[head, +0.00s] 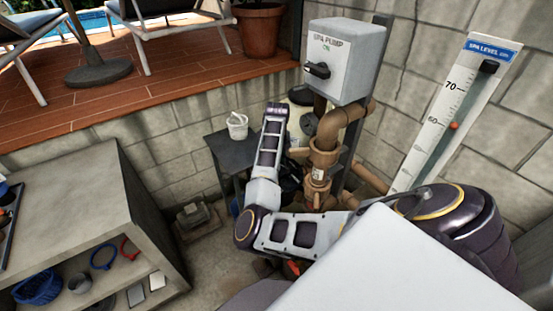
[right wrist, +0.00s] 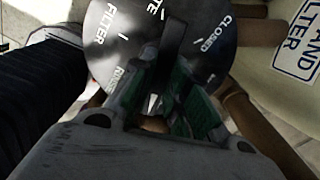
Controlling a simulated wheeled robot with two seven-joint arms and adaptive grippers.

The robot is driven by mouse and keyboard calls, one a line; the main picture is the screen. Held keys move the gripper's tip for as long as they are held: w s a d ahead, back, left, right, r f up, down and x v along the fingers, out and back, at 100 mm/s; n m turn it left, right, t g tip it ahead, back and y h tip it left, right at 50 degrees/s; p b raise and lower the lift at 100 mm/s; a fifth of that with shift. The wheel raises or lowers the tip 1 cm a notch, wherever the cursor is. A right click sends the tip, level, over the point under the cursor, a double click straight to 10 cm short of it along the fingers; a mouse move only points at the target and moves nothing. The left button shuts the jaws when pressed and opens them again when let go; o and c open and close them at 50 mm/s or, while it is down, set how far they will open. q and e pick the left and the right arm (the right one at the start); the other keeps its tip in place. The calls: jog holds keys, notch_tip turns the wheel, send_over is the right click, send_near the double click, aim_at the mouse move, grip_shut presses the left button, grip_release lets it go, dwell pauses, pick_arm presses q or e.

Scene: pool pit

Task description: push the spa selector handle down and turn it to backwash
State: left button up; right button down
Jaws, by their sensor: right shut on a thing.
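In the right wrist view, the round black selector plate (right wrist: 104,48) carries white words; FILTER, RINSE and CLOSED can be read, and a word ending in "TE" is cut off at the top. The dark selector handle (right wrist: 178,40) lies across it, between "TE" and CLOSED at its upper end. My right gripper (right wrist: 166,88), with green finger pads, is shut on the handle, a finger on each side. The handle's near end is partly hidden by the fingers, and I cannot tell how far down it sits. In the head view, my right arm hides the selector. My left gripper is not in view.
The grey SPA PUMP box (head: 347,60) hangs above brown pipes (head: 327,130). The SPA LEVEL gauge (head: 455,110) stands at the right wall. A concrete shelf (head: 70,195) is at left. A pale tank labelled "AND FILTER" (right wrist: 297,40) sits close right of the plate.

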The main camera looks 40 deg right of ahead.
jog(key=shift+s+f+n+p, duration=0.15)
jog(key=shift+n+p, duration=0.3)
jog(key=shift+n, duration=0.95)
jog(key=c, duration=1.3)
grip_release()
jog(key=shift+r+p, duration=1.7)
jog(key=shift+r, duration=1.95)
jog(key=shift+w+f, duration=0.1)
jog(key=shift+w, duration=0.1)
